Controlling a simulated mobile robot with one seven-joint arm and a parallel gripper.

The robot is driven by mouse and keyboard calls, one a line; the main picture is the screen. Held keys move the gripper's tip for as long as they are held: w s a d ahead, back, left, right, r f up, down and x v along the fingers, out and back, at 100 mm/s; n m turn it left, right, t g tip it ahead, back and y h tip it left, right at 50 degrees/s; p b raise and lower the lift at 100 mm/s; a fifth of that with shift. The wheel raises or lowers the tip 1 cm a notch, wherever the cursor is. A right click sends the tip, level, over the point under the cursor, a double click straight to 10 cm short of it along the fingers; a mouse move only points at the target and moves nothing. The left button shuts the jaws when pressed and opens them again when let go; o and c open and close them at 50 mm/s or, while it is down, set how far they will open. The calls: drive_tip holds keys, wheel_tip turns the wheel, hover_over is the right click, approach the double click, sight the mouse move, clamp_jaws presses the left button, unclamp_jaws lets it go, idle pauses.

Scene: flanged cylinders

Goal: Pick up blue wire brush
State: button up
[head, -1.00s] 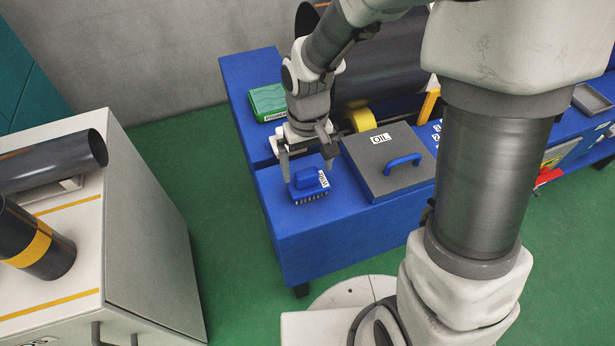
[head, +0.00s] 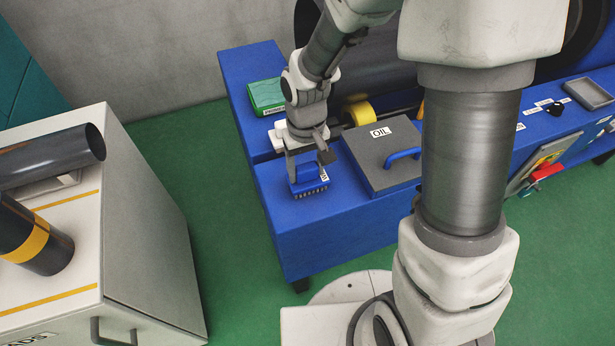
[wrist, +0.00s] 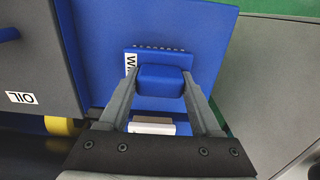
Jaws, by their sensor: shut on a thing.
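The blue wire brush (head: 309,184) sits on the front left part of the blue bench (head: 310,238), bristles down, with a white label on its side. My gripper (head: 307,171) is over it, its fingers reaching down on both sides of the brush handle. In the wrist view the blue handle (wrist: 161,80) is between the two fingers, which are shut on it. The bristle row and part of the label (wrist: 131,64) show beyond the handle. I cannot tell any gap between brush and bench.
A grey OIL box (head: 378,160) with a blue handle stands close to the right of the brush. A green box (head: 266,97) lies behind on the bench. A yellow roller (head: 361,113) and a large dark cylinder are behind. A white cabinet (head: 150,230) stands left, across green floor.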

sight(308, 164)
clamp_jaws()
drive_tip(key=shift+r, duration=0.45)
drive_tip(key=r, duration=0.3)
drive_tip(key=shift+w+d+r+p, duration=0.25)
drive_tip(key=shift+w+r+p, duration=0.05)
drive_tip(key=shift+r+p, duration=0.1)
drive_tip(key=w+d+r, duration=0.6)
drive_tip(key=w+d, duration=0.1)
drive_tip(key=d, duration=0.1)
drive_tip(key=shift+w+r+p, duration=0.15)
drive_tip(key=shift+p, duration=0.3)
drive_tip(key=o, duration=0.7)
unclamp_jaws()
drive_tip(key=shift+c, duration=0.2)
drive_tip(key=c, duration=0.6)
